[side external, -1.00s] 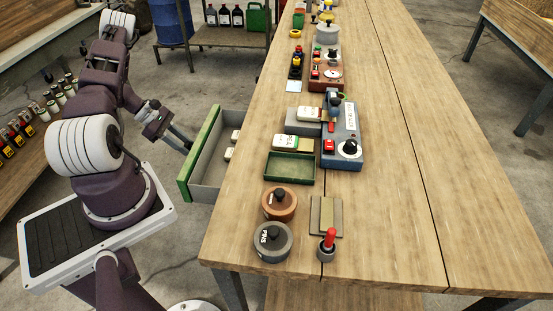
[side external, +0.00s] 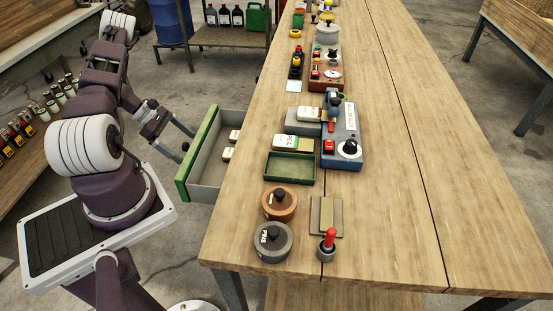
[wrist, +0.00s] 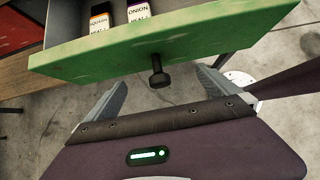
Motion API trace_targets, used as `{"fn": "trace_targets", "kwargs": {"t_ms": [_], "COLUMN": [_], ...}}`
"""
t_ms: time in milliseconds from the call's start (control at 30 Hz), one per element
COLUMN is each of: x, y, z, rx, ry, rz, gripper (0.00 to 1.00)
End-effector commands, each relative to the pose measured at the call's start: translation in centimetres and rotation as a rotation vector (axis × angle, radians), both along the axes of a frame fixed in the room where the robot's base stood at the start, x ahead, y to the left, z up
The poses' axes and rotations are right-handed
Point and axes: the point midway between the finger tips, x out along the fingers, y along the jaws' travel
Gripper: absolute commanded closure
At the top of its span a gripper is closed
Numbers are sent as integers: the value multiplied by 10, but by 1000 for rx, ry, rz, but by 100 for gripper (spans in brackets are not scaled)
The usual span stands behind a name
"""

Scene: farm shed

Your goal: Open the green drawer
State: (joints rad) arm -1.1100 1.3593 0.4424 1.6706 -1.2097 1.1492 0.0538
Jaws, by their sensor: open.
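The green drawer (side external: 196,155) stands pulled out from the left side of the wooden table, its green front panel towards my arm. Small white packets (side external: 231,146) lie inside it. In the wrist view the green front (wrist: 190,38) crosses the top, with a dark round knob (wrist: 158,74) sticking out of it. My gripper (side external: 186,142) is open just outside the front panel. In the wrist view my gripper (wrist: 157,88) has its fingers apart, one on each side of the knob, not closed on it.
The table (side external: 400,180) holds a green tray (side external: 289,168), a blue device (side external: 344,135), two lidded pots and other small items. A shelf of bottles (side external: 30,125) stands left of my arm. Concrete floor lies between arm and table.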

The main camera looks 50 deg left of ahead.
Motion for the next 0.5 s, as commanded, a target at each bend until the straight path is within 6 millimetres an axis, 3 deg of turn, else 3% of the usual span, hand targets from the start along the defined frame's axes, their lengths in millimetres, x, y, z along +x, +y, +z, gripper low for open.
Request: {"fn": "trace_targets", "kwargs": {"t_ms": [500], "x": [-24], "y": [25], "z": [40], "rx": [2], "ry": [0], "rz": [0], "gripper": [0]}}
